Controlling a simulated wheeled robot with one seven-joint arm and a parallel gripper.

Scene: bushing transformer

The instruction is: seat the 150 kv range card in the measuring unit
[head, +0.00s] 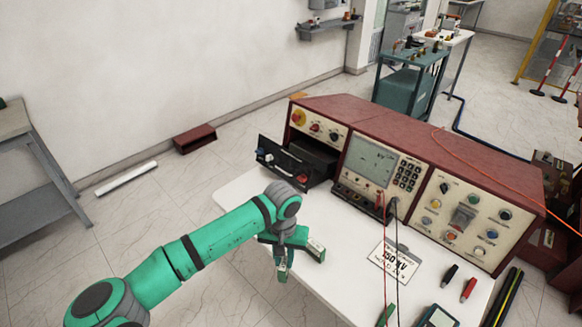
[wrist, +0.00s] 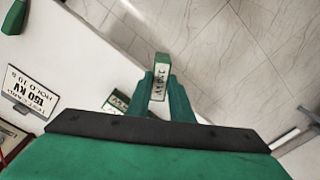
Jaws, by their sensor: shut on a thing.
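My gripper (head: 280,258) is shut on a green-edged card with a white label, seen between the fingers in the wrist view (wrist: 160,78). The label's print is too small to read surely. Another green-and-white card (head: 316,249) is beside the gripper; it also shows in the wrist view (wrist: 117,101). The measuring unit (head: 370,160) is a maroon console with cream panels at the back of the white table. At its left, a black front with knobs (head: 285,160) stands out from a dark opening. I cannot tell which slot takes a card.
A white placard reading 150 kV (head: 396,263) lies on the table (head: 238,190). Red and black leads hang in front of the console. Probes (head: 468,289) and a handheld meter (head: 438,317) are at the front right. The table's left edge is close to my gripper.

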